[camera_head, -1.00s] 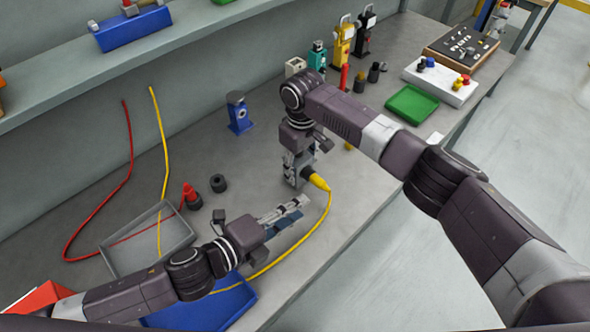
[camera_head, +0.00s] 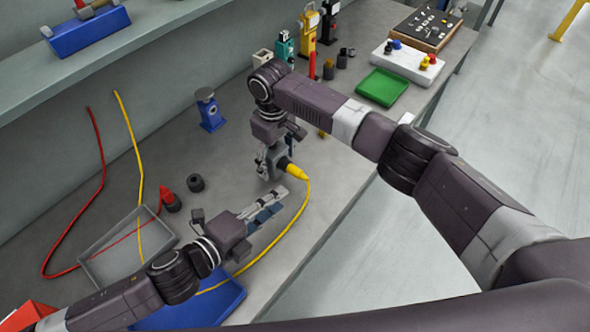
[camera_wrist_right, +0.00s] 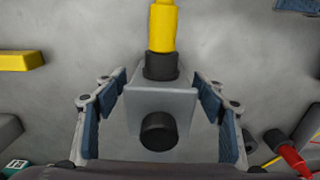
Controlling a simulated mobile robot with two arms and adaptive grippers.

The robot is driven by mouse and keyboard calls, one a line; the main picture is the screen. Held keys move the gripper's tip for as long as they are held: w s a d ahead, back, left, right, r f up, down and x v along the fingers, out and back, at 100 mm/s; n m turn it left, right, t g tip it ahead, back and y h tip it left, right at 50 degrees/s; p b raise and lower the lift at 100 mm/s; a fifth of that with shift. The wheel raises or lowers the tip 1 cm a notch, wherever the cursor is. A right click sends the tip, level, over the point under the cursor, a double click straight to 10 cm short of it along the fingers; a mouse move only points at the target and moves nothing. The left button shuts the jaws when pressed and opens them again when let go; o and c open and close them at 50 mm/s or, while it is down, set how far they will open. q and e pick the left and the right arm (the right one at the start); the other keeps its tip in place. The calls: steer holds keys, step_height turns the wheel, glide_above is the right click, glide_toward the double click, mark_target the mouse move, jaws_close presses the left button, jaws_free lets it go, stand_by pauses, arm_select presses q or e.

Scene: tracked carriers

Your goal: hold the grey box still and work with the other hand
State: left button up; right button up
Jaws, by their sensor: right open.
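The grey box (camera_wrist_right: 180,103) sits on the bench in the right wrist view, with a black round knob (camera_wrist_right: 158,132) on its near side. A yellow plug (camera_wrist_right: 162,25) with a black collar joins its far side; the plug (camera_head: 296,171) trails a yellow cable in the head view. My right gripper (camera_wrist_right: 160,110) is open, its fingers on either side of the box with gaps visible. In the head view, the right gripper (camera_head: 272,163) largely hides the box. My left gripper (camera_head: 270,207) is low over the bench beside the box, apart from it; its jaw opening is unclear.
A grey tray (camera_head: 97,267) and a blue tray (camera_head: 222,309) lie near my left arm. A red plug (camera_head: 168,197) and black cap (camera_head: 196,183) stand nearby. A blue device (camera_head: 211,117) is behind. A green tray (camera_head: 383,87) lies right. Bench between is clear.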

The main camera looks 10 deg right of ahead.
step_height(320, 180, up, 12)
stand_by(0.6)
